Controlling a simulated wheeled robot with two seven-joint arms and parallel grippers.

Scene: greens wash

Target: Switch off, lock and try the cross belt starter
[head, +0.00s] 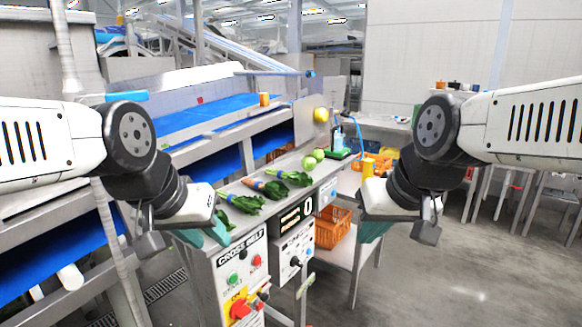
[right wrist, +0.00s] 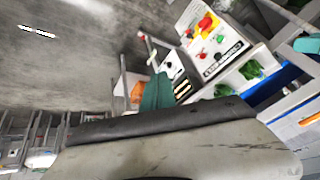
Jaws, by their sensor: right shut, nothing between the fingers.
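The cross belt starter (head: 246,262) is a white box at lower centre in the head view, labelled CROSS BELT. It has a green button (head: 233,279), a red button (head: 256,261) and a red rotary handle (head: 240,309) on a yellow plate. A small red and dark item (head: 263,295) sits beside the handle; I cannot tell what it is. The starter also shows upside down in the right wrist view (right wrist: 211,45). My left gripper (head: 205,236) is above and left of the starter; its finger gap is unclear. My right gripper (head: 372,232) is shut and empty, right of it.
A second control box (head: 296,252) with a dark knob and a display stands right of the starter. Leafy greens (head: 265,188) lie on the steel bench behind. An orange crate (head: 333,228) sits under the bench.

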